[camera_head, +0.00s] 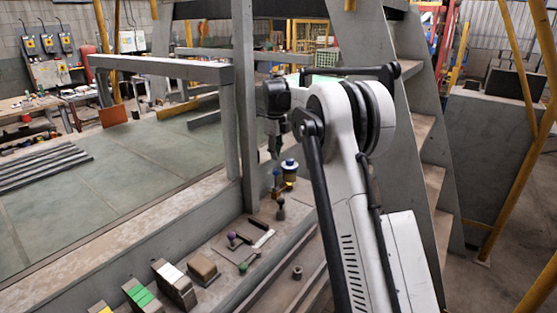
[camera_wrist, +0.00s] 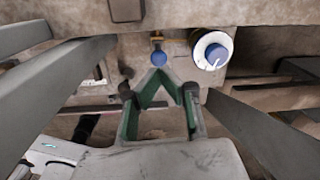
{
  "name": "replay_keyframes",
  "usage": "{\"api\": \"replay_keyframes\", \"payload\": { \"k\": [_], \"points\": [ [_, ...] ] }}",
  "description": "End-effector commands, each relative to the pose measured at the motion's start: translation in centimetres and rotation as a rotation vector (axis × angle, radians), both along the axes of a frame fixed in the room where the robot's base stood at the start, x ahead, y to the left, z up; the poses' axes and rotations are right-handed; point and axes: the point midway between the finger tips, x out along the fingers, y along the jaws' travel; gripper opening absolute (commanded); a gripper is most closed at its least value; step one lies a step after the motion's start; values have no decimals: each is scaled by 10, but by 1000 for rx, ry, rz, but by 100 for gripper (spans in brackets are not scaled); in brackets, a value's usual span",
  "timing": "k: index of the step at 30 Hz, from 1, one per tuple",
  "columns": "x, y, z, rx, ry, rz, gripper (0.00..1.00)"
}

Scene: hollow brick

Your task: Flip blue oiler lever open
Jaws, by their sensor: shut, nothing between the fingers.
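A small round blue knob (camera_wrist: 158,57) on a yellowish stem shows in the wrist view, just beyond my fingertips. I cannot tell which of these blue parts is the oiler lever. My gripper (camera_wrist: 157,74) is shut and empty, its green-lined fingers meeting close to the blue knob. Contact cannot be told. My gripper (camera_head: 275,153) points down in the head view.
A grey post (camera_head: 245,100) stands close to my gripper at its left. Grey beams (camera_wrist: 262,130) flank my gripper in the wrist view.

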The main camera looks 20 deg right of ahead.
Motion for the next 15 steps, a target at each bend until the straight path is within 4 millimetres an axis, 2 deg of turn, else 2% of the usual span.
{"api": "replay_keyframes", "payload": {
  "k": [1,6,15],
  "points": [
    [2,1,12,-1,1,1,0],
    [6,3,29,-1,2,-1,0],
    [8,4,36,-2,3,-2,0]
  ]
}}
